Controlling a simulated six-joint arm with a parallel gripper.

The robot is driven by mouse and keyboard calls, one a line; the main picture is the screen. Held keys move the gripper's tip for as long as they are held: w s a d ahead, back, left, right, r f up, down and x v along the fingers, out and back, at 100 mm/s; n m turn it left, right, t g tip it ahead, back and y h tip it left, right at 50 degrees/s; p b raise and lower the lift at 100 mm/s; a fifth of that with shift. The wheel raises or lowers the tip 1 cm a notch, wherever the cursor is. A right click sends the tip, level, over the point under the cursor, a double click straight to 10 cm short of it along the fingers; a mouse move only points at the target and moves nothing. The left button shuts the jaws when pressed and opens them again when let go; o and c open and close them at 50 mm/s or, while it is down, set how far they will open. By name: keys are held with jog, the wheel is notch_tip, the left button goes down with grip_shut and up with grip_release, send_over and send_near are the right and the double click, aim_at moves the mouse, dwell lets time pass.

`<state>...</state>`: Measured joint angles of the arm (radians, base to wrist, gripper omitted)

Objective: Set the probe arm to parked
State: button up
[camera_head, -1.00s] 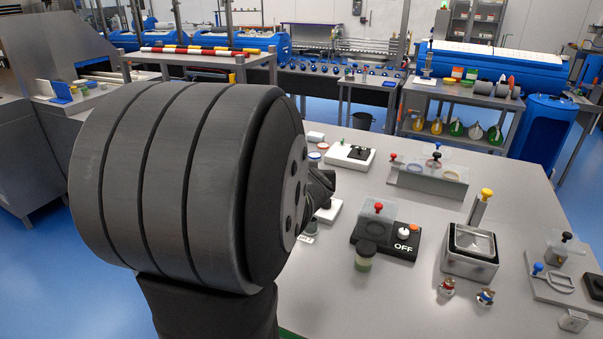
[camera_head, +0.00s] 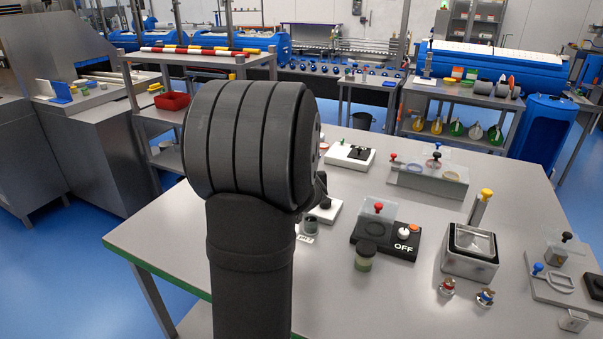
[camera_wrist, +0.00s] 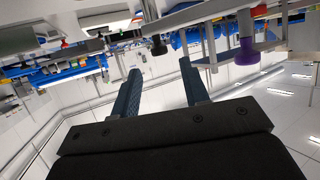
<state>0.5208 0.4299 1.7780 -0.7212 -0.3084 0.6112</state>
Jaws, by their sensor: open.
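No part is plainly marked as the probe arm, and I cannot tell which one it is. A steel box (camera_head: 470,262) on the table at right has a raised lever with a yellow knob (camera_head: 487,194). A white unit with a black knob (camera_head: 351,154) stands farther back. My gripper (camera_wrist: 158,80) is open and empty in the wrist view, fingers spread. In the head view my dark arm link hides most of it, at the table's left part. The tilted wrist view shows a purple knob (camera_wrist: 246,52) and a black knob (camera_wrist: 158,46) beyond the fingers.
A black panel marked OFF (camera_head: 401,247) with a red-knobbed cover and a jar (camera_head: 365,257) stand mid-table. A grey stand (camera_head: 428,183) is behind; a plate with a blue knob (camera_head: 538,269) is at right. The table's front left (camera_head: 165,230) is clear.

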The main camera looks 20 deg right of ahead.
jog(key=shift+x, duration=3.55)
grip_shut()
